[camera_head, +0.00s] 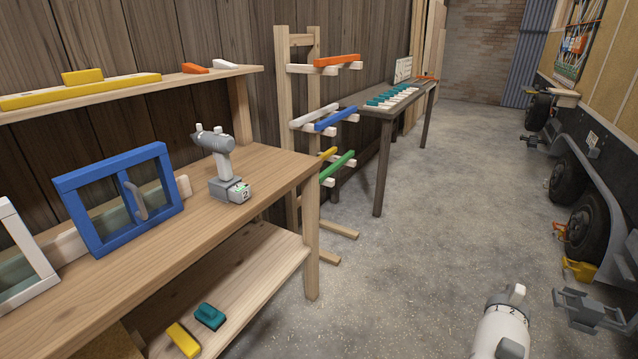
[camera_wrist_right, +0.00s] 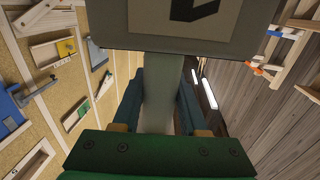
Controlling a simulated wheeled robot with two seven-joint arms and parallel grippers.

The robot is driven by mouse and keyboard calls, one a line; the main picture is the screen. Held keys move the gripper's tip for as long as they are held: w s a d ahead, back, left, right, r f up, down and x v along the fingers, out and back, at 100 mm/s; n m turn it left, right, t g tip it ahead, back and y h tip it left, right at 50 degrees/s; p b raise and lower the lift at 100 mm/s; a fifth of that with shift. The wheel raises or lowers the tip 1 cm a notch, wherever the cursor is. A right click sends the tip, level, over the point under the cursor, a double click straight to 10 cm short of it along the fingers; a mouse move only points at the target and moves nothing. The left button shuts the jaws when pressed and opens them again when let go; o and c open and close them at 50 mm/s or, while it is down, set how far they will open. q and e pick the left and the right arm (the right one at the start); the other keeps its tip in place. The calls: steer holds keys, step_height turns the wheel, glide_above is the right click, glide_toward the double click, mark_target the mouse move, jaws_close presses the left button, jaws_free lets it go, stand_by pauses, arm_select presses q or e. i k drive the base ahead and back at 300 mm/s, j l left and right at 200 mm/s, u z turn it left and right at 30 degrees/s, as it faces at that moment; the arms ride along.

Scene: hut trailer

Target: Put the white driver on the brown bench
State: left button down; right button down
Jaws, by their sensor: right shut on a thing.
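The white driver (camera_head: 500,335) shows in the head view at the bottom right, cut off by the frame edge. It has a ring numbered 1, 2, 3. In the right wrist view my right gripper (camera_wrist_right: 160,112) is shut on its pale handle (camera_wrist_right: 160,75), with its grey base above. A near bench (camera_head: 245,210) with a light brown wooden top stands at the left. A darker grey-brown bench (camera_head: 376,185) stands farther back along the wall. The driver is off to the right of both benches. My left gripper is not in view.
A grey driver (camera_head: 220,165) and a blue frame (camera_head: 122,200) stand on the near bench. A wooden rack (camera_head: 295,130) with coloured bars stands between the benches. Teal pieces (camera_head: 391,97) cover part of the far bench. The trailer's wheels (camera_head: 588,225) line the right; the floor between is mostly clear.

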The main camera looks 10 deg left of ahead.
mark_target(254, 174)
steer(key=i+l+u, duration=0.2)
steer(key=u, duration=0.25)
steer(key=i+l+u, duration=0.25)
steer(key=u, duration=0.2)
steer(key=i+l+u, duration=0.25)
steer(key=l+u, duration=0.2)
steer(key=i+l+u, duration=0.1)
steer(key=l+u, duration=0.35)
steer(key=i+l+u, duration=0.1)
steer(key=l+u, duration=0.2)
steer(key=u, duration=0.15)
